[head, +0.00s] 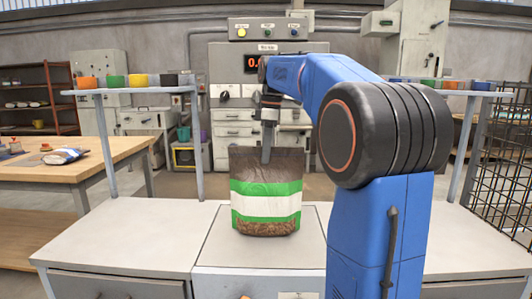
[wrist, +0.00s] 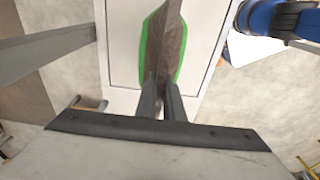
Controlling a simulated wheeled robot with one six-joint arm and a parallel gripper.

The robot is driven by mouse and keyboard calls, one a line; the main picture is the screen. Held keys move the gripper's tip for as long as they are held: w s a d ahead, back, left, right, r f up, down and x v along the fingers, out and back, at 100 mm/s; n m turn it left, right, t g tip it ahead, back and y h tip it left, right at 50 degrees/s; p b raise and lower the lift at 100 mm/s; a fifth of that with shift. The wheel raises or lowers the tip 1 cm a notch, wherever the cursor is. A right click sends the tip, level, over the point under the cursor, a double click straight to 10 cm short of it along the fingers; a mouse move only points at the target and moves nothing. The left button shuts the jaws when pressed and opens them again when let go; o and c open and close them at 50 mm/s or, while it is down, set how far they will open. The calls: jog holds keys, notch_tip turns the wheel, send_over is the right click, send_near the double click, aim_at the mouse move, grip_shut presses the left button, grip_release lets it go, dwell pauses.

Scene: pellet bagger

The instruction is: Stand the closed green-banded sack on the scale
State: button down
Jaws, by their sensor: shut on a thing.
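The green-banded sack (head: 266,203) is upright, dark brown on top with green and white bands and pellets showing low down. My gripper (head: 267,156) is shut on its top edge from above. In the wrist view the fingers (wrist: 161,100) pinch the flat, closed top of the sack (wrist: 163,45). The sack is over the pale scale plate (head: 215,250) in the middle of the counter, which also shows in the wrist view (wrist: 120,60). I cannot tell whether its base touches the plate. The red display (head: 251,63) behind is partly hidden by my arm.
Grey counter tops lie left (head: 120,235) and right of the plate and look clear. Posts carry shelves of coloured cups (head: 112,81) at both sides. A wooden table (head: 100,160) stands at left with another bag (head: 64,155) on it. A wire cage (head: 500,150) stands at right.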

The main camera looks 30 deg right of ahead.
jog(key=shift+f, duration=0.15)
jog(key=c, duration=1.8)
grip_release()
jog(key=r, duration=0.8)
jog(key=d+r, duration=0.1)
jog(key=r, duration=0.3)
jog(key=shift+s, duration=0.4)
jog(key=shift+a+f, duration=0.1)
jog(key=s+a+f+m+t, duration=0.1)
jog(key=s+a+f+m, duration=0.2)
jog(key=s+f, duration=0.6)
jog(key=s+a+f+m+t, duration=0.1)
jog(key=s+a+f+m, duration=0.3)
jog(key=s+a+f, duration=0.4)
jog(key=s+a+f+m+t+h, duration=0.1)
jog(key=s+a+f+m, duration=0.3)
jog(key=s+f, duration=0.8)
notch_tip(320, 180, down, 7)
jog(key=shift+s+a+f+t, duration=0.25)
jog(key=shift+a+t, duration=0.25)
jog(key=shift+a, duration=0.3)
